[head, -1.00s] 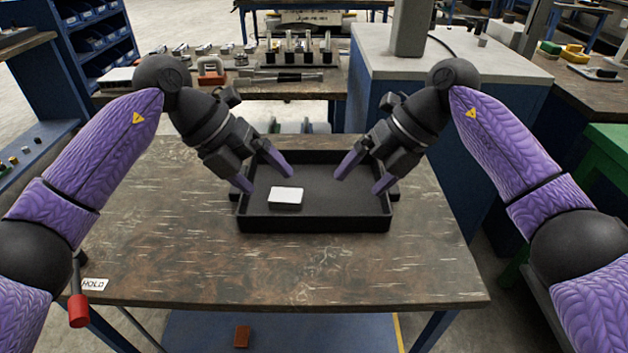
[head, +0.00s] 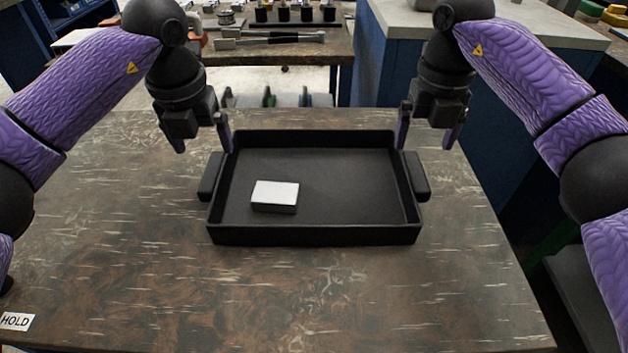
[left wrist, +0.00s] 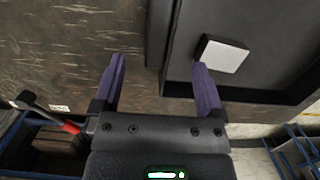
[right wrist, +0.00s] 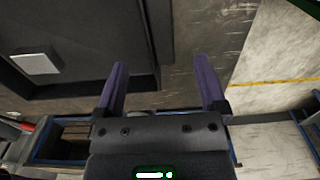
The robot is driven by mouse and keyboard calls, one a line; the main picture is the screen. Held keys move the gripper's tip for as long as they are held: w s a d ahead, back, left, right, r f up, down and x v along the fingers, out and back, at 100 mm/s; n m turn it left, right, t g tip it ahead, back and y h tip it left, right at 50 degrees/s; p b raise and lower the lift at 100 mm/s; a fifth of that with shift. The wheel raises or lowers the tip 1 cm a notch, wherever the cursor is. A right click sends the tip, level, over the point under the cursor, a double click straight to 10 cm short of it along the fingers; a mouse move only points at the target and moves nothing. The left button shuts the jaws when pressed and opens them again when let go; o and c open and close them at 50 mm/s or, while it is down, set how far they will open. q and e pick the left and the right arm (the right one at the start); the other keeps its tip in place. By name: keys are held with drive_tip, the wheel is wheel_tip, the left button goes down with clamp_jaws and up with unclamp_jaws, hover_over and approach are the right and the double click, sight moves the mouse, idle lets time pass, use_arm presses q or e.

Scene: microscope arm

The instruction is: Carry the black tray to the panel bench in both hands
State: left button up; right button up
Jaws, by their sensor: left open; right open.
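The black tray (head: 330,236) lies flat on the brown worn table, with a handle block on its left side (head: 210,177) and another on its right side (head: 416,177). A small white-topped box (head: 275,193) lies inside it, left of the middle. My left gripper (head: 203,142) is open and empty, above and behind the left handle; one finger is near the tray's left wall. My right gripper (head: 426,136) is open and empty, above and behind the right handle. Part of the tray also shows in the left wrist view (left wrist: 250,93) and the right wrist view (right wrist: 90,95).
The table (head: 300,290) is bare around the tray, with a HOLD label (head: 16,321) at its front left. A bench with tools (head: 270,42) stands behind. A blue cabinet with a grey top (head: 385,60) stands behind at the right.

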sight(213, 169)
use_arm(q)
drive_tip(key=f, duration=0.4)
drive_tip(key=w+f, duration=0.1)
drive_tip(key=f, duration=0.2)
use_arm(e)
wheel_tip(213, 169, down, 7)
drive_tip(key=shift+f, duration=0.1)
use_arm(q)
clamp_jaws()
use_arm(e)
clamp_jaws()
